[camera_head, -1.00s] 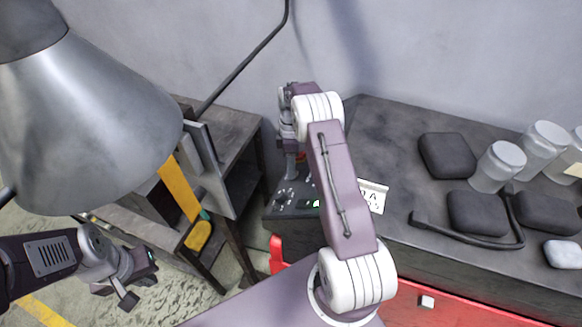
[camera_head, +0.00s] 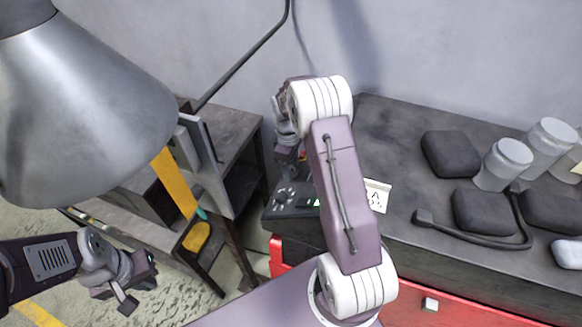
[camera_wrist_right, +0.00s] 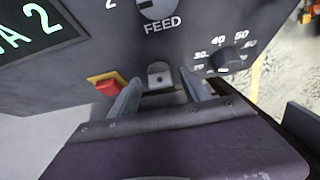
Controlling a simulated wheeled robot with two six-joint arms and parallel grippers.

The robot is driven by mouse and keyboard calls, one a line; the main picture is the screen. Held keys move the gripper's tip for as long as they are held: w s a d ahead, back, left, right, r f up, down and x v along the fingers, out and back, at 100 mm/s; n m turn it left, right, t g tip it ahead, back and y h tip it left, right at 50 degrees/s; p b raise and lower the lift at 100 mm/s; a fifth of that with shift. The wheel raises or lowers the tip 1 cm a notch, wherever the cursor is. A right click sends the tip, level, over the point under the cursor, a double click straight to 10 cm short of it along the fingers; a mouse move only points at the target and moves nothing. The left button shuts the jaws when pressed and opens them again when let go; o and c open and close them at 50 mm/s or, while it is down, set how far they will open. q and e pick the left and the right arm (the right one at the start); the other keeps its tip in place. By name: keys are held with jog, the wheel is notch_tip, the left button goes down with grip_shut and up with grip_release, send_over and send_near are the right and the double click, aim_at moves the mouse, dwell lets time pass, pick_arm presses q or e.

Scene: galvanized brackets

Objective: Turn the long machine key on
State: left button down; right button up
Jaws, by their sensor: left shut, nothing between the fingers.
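In the right wrist view a small grey metal tab with a hole (camera_wrist_right: 158,74), which looks like the key, stands out from the dark control panel (camera_wrist_right: 60,82). My right gripper (camera_wrist_right: 160,80) is open, with one finger on each side of the tab; gaps show between tab and fingers. In the head view the panel (camera_head: 283,208) sits at the left end of the bench, and my right arm reaches down to it, hiding the key. My left gripper (camera_head: 128,300) is shut and empty at the lower left, away from the panel.
The wrist view shows a red button on yellow (camera_wrist_right: 106,84), a numbered dial (camera_wrist_right: 222,59), a FEED control (camera_wrist_right: 158,8) and a display (camera_wrist_right: 35,30) close around. The head view shows a large grey lamp (camera_head: 85,120), a side table (camera_head: 235,130), dark pads (camera_head: 450,153) and jars (camera_head: 502,163).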

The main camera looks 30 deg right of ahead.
jog(key=r, duration=0.3)
jog(key=r+b, duration=0.1)
jog(key=r, duration=0.5)
jog(key=shift+w+a, duration=0.1)
jog(key=shift+a, duration=0.15)
